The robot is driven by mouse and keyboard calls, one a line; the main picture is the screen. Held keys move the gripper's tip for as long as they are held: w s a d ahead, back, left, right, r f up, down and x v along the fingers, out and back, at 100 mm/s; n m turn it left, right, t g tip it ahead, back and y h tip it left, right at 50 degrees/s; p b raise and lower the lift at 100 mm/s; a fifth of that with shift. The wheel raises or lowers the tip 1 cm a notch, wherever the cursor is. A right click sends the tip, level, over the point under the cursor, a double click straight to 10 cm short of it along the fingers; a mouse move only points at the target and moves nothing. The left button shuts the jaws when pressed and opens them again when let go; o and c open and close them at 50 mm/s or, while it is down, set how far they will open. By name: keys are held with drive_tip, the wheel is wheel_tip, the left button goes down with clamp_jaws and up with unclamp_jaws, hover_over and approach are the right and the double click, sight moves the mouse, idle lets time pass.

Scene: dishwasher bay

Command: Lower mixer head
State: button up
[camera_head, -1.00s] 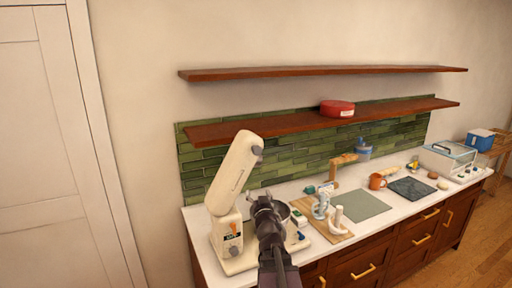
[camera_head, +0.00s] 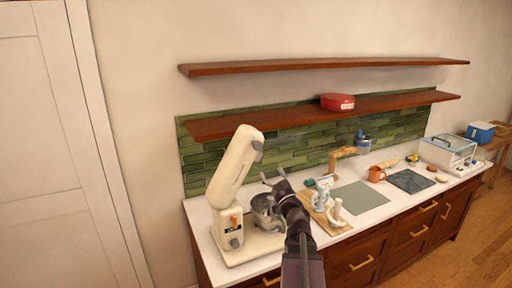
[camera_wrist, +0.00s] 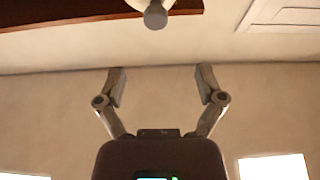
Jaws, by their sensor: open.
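The cream stand mixer stands at the left end of the counter. Its head (camera_head: 236,168) is tilted up steeply, and its grey metal bowl (camera_head: 264,213) sits on the base (camera_head: 240,250). My gripper (camera_head: 273,177) is open and empty, just right of the raised head and above the bowl, apart from the head in the picture. In the wrist view my gripper (camera_wrist: 160,74) shows its two fingers spread with nothing between them. A cream part with a grey round end, likely the mixer head (camera_wrist: 155,12), shows at that view's top edge. My arm partly covers the bowl's right side.
A wooden board (camera_head: 326,215) with small white items lies right of the mixer. A grey mat (camera_head: 362,198), orange mug (camera_head: 376,174) and dark slab (camera_head: 411,181) lie farther right. The lower shelf (camera_head: 300,120), holding a red tin (camera_head: 338,102), hangs above the counter.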

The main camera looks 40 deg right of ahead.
sight(257, 148)
drive_tip(key=p+x, duration=0.5)
drive_tip(key=x, duration=0.8)
drive_tip(key=shift+w+d+r, duration=0.15)
drive_tip(key=shift+w, duration=0.2)
clamp_jaws()
